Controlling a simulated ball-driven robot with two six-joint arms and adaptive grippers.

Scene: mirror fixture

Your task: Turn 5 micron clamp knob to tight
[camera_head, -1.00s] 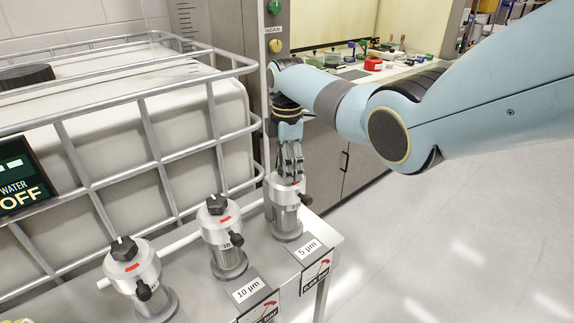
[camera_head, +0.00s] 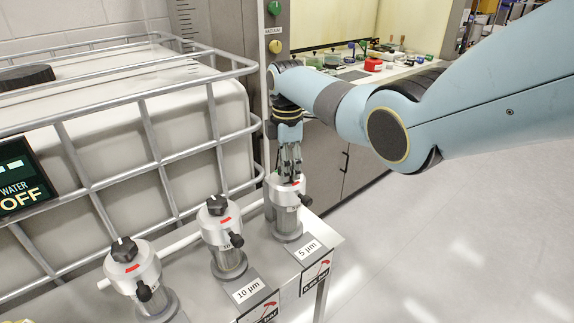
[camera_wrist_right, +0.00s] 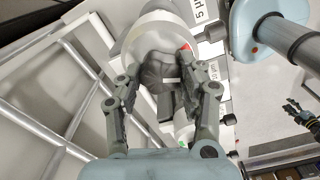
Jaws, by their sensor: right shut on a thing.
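The 5 micron filter housing (camera_head: 287,217) is a grey and silver cylinder at the right end of the bench row, behind its 5 µm label (camera_head: 310,250). My right gripper (camera_head: 291,177) points down onto its top. In the head view the fingers hide the top knob. In the right wrist view the dark grey clamp knob (camera_wrist_right: 157,73) sits between the two fingers of my right gripper (camera_wrist_right: 155,90), which is shut on it. A red mark (camera_wrist_right: 185,47) and a green mark (camera_wrist_right: 182,145) show near the knob.
Two similar housings stand to the left: the 10 µm one (camera_head: 228,258) and another (camera_head: 150,295), both with black top knobs and red marks. A caged white tank (camera_head: 190,135) stands behind. Open floor (camera_head: 440,240) lies to the right.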

